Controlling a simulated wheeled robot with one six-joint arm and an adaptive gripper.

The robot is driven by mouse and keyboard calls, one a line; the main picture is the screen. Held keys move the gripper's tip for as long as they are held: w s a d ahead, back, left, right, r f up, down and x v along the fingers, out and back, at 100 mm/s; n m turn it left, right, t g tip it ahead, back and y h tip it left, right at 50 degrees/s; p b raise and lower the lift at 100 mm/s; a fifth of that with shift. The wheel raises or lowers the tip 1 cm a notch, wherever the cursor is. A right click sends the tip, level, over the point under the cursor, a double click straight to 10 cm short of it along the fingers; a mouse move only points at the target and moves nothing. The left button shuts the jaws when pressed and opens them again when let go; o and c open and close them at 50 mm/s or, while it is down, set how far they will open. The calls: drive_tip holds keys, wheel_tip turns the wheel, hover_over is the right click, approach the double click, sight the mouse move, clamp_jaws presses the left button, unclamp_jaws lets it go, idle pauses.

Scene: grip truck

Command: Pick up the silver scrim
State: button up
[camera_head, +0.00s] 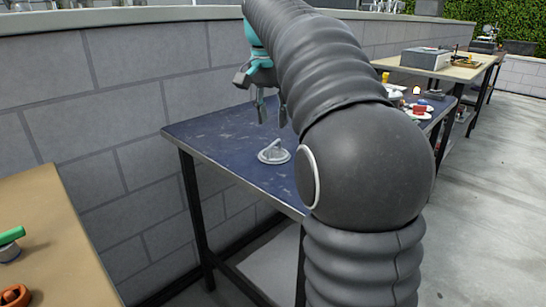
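A small silver round piece with a raised, tilted top (274,153), which looks like the silver scrim, lies on the dark blue table (220,140) near its front edge. My gripper (272,118) hangs above it, fingers pointing down and apart, with nothing seen between them. A gap shows between the fingertips and the silver piece. My arm hides part of the table to the right.
A grey block wall (120,75) runs behind the table. A tan table (60,245) with a green-handled item (10,236) is at lower left. Several small items and a grey box (425,58) stand on surfaces to the right. Open paving (480,220) lies at right.

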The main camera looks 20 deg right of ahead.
sight(274, 142)
drive_tip(key=shift+w+d+f+b, duration=0.15)
drive_tip(key=shift+f+b, duration=0.1)
drive_tip(key=shift+f, duration=1)
drive_tip(key=shift+w+d+f+b, duration=0.1)
drive_tip(key=shift+d+f+b, duration=0.1)
drive_tip(key=shift+f, duration=1.05)
drive_tip(key=shift+w+d+f+b, duration=0.15)
drive_tip(key=shift+f+b, duration=0.1)
drive_tip(key=shift+f, duration=1)
drive_tip(key=shift+c, duration=0.2)
clamp_jaws()
